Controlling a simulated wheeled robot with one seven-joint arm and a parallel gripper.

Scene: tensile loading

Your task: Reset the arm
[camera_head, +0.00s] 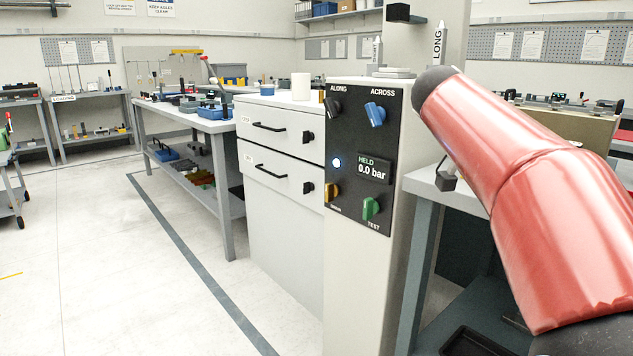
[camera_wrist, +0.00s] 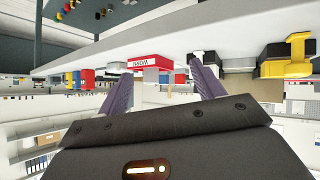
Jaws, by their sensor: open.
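My red arm link (camera_head: 540,180) reaches across the right side of the head view, from the lower right corner up to a dark rounded end beside the control panel. My gripper is outside the head view. In the wrist view my gripper (camera_wrist: 162,82) shows two purple-grey fingers spread apart, with nothing between them that I can see held. The wrist picture appears upside down. Beyond the fingers lies a pale bench edge (camera_wrist: 100,66) with small coloured items and a red and white label (camera_wrist: 150,62). Whether the fingers touch anything there is not clear.
A control panel (camera_head: 360,160) with several knobs and a display reading "HELD 0.0 bar" stands close to my arm. White drawers (camera_head: 280,150) and a grey workbench (camera_head: 185,120) are to its left. The floor (camera_head: 110,270) at the left is clear.

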